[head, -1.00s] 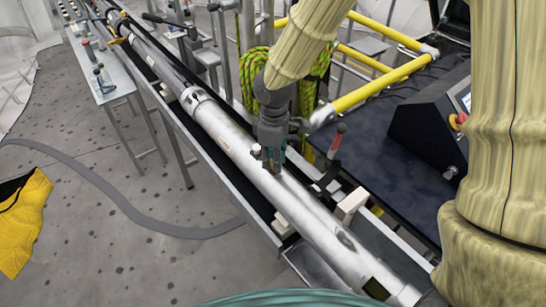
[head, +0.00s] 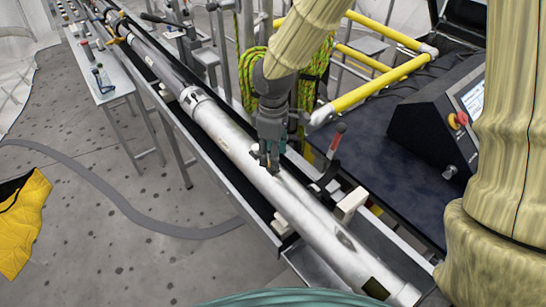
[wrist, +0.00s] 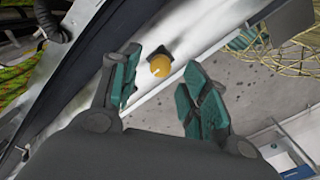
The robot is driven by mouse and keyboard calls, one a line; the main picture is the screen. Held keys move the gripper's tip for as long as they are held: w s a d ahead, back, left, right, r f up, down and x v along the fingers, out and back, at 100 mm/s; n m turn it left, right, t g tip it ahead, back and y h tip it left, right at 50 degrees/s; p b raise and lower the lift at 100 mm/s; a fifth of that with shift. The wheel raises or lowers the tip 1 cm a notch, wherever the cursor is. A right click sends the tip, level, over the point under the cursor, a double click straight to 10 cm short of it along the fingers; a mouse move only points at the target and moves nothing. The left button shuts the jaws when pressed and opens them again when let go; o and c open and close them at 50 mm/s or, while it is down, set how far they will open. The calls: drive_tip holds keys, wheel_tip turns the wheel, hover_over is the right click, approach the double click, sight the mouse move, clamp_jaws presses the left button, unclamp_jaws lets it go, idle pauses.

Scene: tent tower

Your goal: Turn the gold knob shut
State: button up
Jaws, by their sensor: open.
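The gold knob (wrist: 160,66) shows in the wrist view as a small round gold disc on a dark base, on the side of the white tube (wrist: 195,40). My gripper (wrist: 155,88) is open, and the knob appears between and beyond its two teal-padded fingertips. The knob looks apart from both fingers. In the head view my gripper (head: 270,165) points down over the long white tube (head: 235,140).
The tube lies along a metal trough (head: 185,132) with white blocks (head: 351,204). A dark table (head: 405,170) with a control box (head: 440,120) and yellow rails (head: 385,82) stands to the right. A narrow bench (head: 110,85) stands left. The floor has a grey strip and a yellow bag (head: 22,225).

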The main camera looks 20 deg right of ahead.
wheel_tip(320, 180, up, 10)
drive_tip(key=shift+f, duration=0.15)
idle(0.6)
